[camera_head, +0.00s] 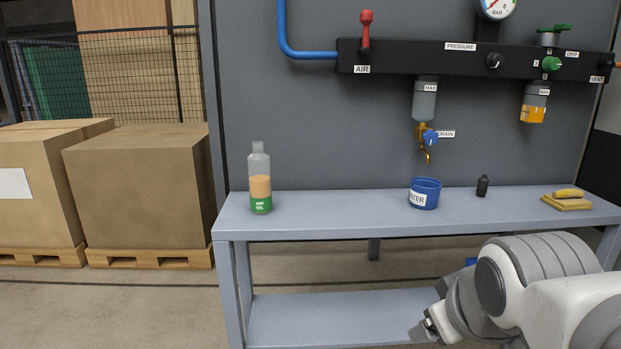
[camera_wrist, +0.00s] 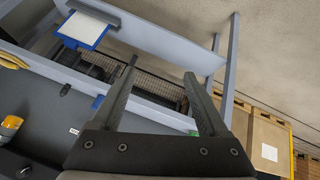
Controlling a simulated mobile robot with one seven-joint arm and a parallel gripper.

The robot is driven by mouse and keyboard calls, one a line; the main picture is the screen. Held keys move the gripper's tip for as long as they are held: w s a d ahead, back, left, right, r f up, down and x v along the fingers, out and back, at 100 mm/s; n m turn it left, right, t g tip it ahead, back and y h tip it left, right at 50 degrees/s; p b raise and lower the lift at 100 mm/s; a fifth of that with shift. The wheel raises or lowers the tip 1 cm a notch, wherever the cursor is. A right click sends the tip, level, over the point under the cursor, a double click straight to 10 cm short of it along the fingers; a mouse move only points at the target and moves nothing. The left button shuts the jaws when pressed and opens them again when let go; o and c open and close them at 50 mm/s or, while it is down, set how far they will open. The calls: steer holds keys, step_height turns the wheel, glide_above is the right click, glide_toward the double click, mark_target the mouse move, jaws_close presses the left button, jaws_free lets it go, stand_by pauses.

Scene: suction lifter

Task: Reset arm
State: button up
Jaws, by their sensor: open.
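My arm reaches in from the lower right of the head view. Its end, with my gripper (camera_head: 426,328), is low in front of the bench, beside the lower shelf, and partly hidden by my own arm. In the wrist view my gripper (camera_wrist: 160,68) has its two dark fingers wide apart, with nothing held between them. The bench (camera_head: 330,225) shows upside down in the wrist view, behind the fingers.
The bench top holds an oil bottle (camera_head: 260,185), a blue water cup (camera_head: 426,193), a small black piece (camera_head: 482,186) and yellow cloths (camera_head: 568,203). A black manifold (camera_head: 420,58) hangs above. Cartons (camera_head: 140,190) stand left. The front floor (camera_head: 110,310) is clear.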

steer(key=s+a+f+m+g+y+p, duration=0.1)
steer(key=s+a+m+g+p, duration=0.1)
steer(key=s+a+m, duration=0.3)
step_height(320, 180, up, 27)
steer(key=d+n+p, duration=0.1)
steer(key=p, duration=2.5)
steer(key=shift+s+d+f+p, duration=0.15)
steer(key=shift+s+d+p, duration=0.15)
steer(key=shift+s+d, duration=0.1)
